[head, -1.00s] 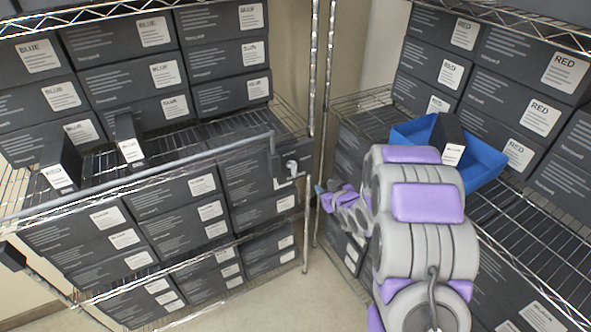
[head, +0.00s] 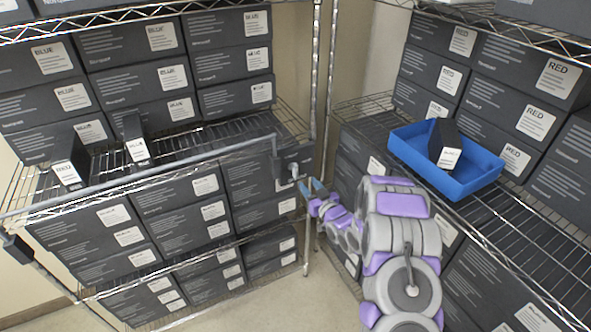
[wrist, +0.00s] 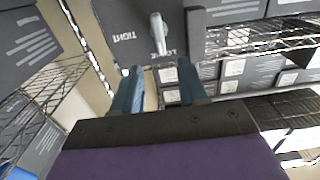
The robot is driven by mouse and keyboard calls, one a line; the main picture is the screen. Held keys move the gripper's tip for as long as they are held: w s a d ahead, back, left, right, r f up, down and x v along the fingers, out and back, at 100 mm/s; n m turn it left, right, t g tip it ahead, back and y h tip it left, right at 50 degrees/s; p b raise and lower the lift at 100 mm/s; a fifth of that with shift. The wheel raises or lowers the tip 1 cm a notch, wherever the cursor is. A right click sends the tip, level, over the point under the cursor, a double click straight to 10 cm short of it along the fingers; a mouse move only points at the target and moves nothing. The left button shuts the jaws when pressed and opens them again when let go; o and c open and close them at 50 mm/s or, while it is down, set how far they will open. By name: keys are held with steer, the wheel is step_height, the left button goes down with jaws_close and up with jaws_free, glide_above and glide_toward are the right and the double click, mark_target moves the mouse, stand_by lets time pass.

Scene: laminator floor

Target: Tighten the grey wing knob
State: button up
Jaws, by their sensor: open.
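The grey wing knob (head: 294,171) sits on a dark block (head: 286,158) at the right end of a grey rail on the left rack. In the wrist view the wing knob (wrist: 158,34) is pale and long, running nearly up and down the picture on a dark plate (wrist: 126,18). "TIGHT" is printed left of it and a partly readable "LOOSE" below it. My gripper (wrist: 159,68) is open and empty, its two blue fingers apart, with the knob showing just beyond the gap. In the head view my gripper (head: 314,187) is just right of the knob.
The grey rail (head: 150,176) runs across the left rack's front. Dark boxes labelled BLUE (head: 135,75) fill that rack. A blue tray (head: 480,184) holding a dark box stands on the right rack. A metal post (head: 312,220) rises near my gripper. Some floor shows between the racks.

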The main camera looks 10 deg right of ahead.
mark_target(297, 170)
steer(key=x, duration=1.1)
steer(key=shift+b, duration=0.4)
steer(key=c, duration=0.7)
